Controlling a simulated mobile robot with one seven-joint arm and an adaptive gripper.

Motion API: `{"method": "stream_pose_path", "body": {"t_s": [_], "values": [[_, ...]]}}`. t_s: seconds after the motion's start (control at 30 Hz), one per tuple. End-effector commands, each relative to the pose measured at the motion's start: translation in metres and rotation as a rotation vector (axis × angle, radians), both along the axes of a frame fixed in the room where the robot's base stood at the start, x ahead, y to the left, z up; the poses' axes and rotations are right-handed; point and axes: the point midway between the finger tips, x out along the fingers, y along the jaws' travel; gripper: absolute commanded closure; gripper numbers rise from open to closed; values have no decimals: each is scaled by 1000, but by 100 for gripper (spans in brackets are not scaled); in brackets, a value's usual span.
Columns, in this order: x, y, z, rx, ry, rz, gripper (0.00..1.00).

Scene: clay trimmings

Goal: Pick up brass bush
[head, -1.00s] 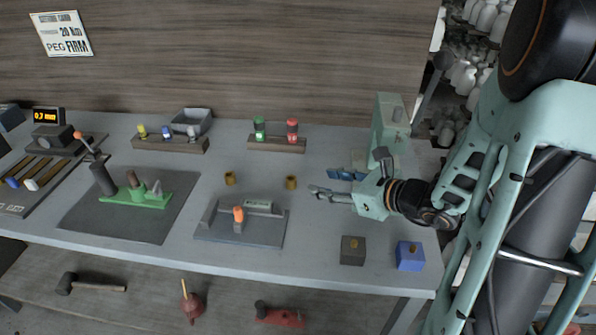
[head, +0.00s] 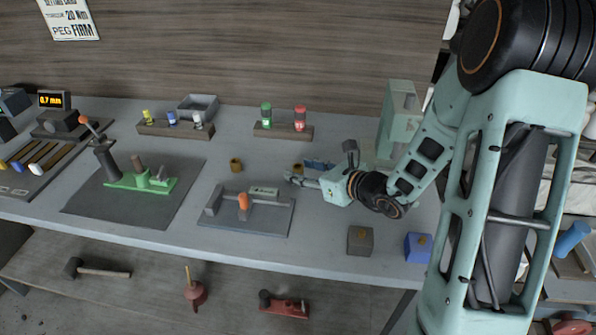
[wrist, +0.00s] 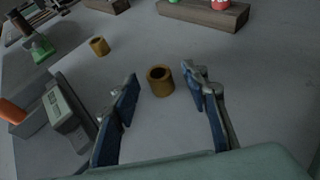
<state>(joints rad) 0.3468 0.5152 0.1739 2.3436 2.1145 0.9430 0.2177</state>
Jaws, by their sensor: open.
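Two brass bushes stand upright on the grey table. The right one (head: 298,168) is beside my gripper's tips in the head view, and in the wrist view this bush (wrist: 160,80) shows between and just beyond the two open fingers, its hole facing up. The other bush (head: 236,164) stands farther left, and it also shows in the wrist view (wrist: 99,46). My gripper (head: 290,180) is open and empty, pointing left; its fingers (wrist: 164,88) are spread on either side of the nearer bush. I cannot tell whether either finger touches it.
A grey fixture with an orange handle (head: 243,201) lies close to the left. A wooden rack (head: 283,133) with green and red bottles stands behind. A grey block (head: 360,240) and a blue block (head: 418,247) stand at the front right.

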Motion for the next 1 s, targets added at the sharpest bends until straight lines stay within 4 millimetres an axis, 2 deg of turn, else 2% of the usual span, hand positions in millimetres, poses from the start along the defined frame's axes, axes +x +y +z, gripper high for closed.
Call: {"method": "stream_pose_path", "body": {"t_s": [0.27, 0.63, 1.0], "values": [[2, 2, -1, -1, -1, 0, 60], [2, 2, -1, 0, 0, 0, 100], [3, 1, 1, 0, -1, 0, 100]]}}
